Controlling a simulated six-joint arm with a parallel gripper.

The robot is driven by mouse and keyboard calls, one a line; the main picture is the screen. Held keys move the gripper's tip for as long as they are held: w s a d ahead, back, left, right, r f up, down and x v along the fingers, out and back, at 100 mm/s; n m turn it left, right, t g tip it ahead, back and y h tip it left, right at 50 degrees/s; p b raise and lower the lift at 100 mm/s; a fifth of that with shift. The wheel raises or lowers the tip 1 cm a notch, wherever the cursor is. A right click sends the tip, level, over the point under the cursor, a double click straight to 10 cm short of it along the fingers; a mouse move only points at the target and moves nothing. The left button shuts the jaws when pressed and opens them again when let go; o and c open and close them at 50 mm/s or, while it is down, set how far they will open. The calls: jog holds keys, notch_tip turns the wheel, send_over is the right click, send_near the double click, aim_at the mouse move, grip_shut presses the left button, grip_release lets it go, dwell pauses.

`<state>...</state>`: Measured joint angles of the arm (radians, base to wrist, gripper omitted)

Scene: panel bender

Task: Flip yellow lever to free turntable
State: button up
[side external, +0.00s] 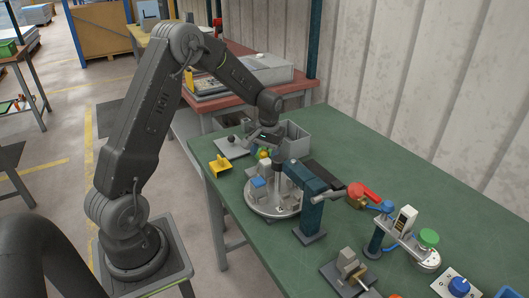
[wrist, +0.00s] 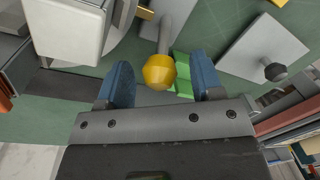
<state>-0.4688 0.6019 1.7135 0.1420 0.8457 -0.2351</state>
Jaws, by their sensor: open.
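The yellow lever shows in the wrist view as a round yellow knob (wrist: 159,71) on a grey rod (wrist: 165,34). My gripper (wrist: 162,80) is open, with one blue finger pad on each side of the knob. A gap shows between the knob and each pad; how deep the knob sits between them I cannot tell. In the side external view my gripper (side external: 264,143) is low at the far side of the grey round turntable (side external: 269,212), and the lever is small and partly hidden there. The turntable carries several light blocks and a blue one (side external: 258,182).
A dark blue post with an arm (side external: 311,214) stands beside the turntable. A grey bin (side external: 294,138), a yellow bracket (side external: 220,165) and a plate with a black knob (wrist: 275,72) are close by. A red handle (side external: 363,192) and green button (side external: 428,237) are at the right.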

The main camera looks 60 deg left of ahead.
jog(key=shift+c, duration=0.2)
grip_shut()
jog(key=shift+s, duration=0.1)
jog(key=shift+s+r+t, duration=0.25)
jog(key=shift+s+t, duration=0.4)
jog(key=shift+t, duration=0.45)
jog(key=shift+s+d+r+t, duration=0.15)
jog(key=shift+s+t, duration=0.2)
jog(key=shift+t, duration=0.45)
jog(key=shift+s+t, duration=0.2)
jog(key=shift+t, duration=0.1)
